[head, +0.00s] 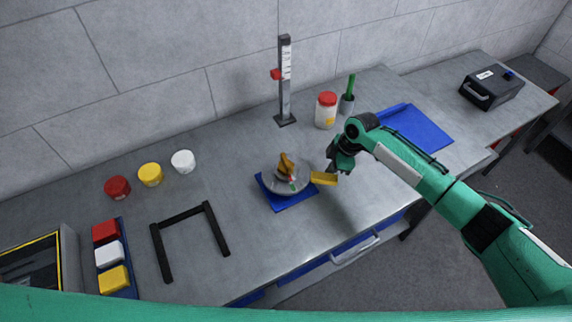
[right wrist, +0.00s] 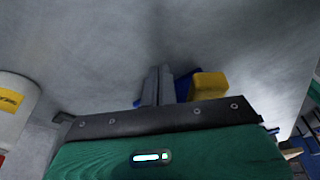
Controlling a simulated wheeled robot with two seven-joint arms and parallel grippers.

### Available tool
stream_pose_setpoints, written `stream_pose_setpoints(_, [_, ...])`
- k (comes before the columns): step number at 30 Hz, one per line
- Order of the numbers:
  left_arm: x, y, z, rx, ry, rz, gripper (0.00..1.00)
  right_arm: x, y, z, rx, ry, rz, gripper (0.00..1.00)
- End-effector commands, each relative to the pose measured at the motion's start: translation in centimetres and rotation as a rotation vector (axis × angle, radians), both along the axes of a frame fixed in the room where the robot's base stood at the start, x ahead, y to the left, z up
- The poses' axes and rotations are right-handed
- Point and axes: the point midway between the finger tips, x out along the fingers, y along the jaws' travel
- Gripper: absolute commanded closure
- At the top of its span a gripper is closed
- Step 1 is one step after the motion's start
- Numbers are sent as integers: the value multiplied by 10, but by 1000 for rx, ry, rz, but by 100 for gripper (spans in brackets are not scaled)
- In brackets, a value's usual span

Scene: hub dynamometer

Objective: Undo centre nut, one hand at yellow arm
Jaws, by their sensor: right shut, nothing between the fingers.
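The hub dynamometer is a round grey disc (head: 272,182) on a blue base (head: 292,203) on the bench. An orange-yellow piece (head: 285,163) stands on the disc, with small red and green marks near its middle. I cannot make out the centre nut clearly. The yellow arm (head: 324,178) sticks out from the disc's right side; its block end (right wrist: 208,86) shows in the right wrist view. My right gripper (head: 332,168) is just behind and right of that end, pointing down. Its fingers (right wrist: 158,86) are shut and empty, seemingly apart from the yellow arm. My left gripper is out of view.
A height gauge (head: 285,85), a red-lidded jar (head: 326,110) and a cup with a green stick (head: 347,104) stand behind. A blue mat (head: 415,127) lies right. A black U-shaped frame (head: 158,250), coloured pots and a block tray (head: 123,237) are left. Bench between frame and hub is clear.

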Motion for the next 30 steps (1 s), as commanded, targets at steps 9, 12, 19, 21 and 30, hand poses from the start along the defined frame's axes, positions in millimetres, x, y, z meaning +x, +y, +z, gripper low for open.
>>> stream_pose_setpoints(9, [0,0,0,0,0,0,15,-10,1,0,0,1,0,100])
stream_pose_setpoints(12, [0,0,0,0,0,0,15,-13,2,0,0,0,0,100])
stream_pose_setpoints(19, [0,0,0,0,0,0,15,-17,2,0,0,-1,0,100])
stream_pose_setpoints(21, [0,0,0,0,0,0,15,-16,2,0,0,0,0,100])
stream_pose_setpoints(30, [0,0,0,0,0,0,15,-10,2,0,0,1,-2,100])
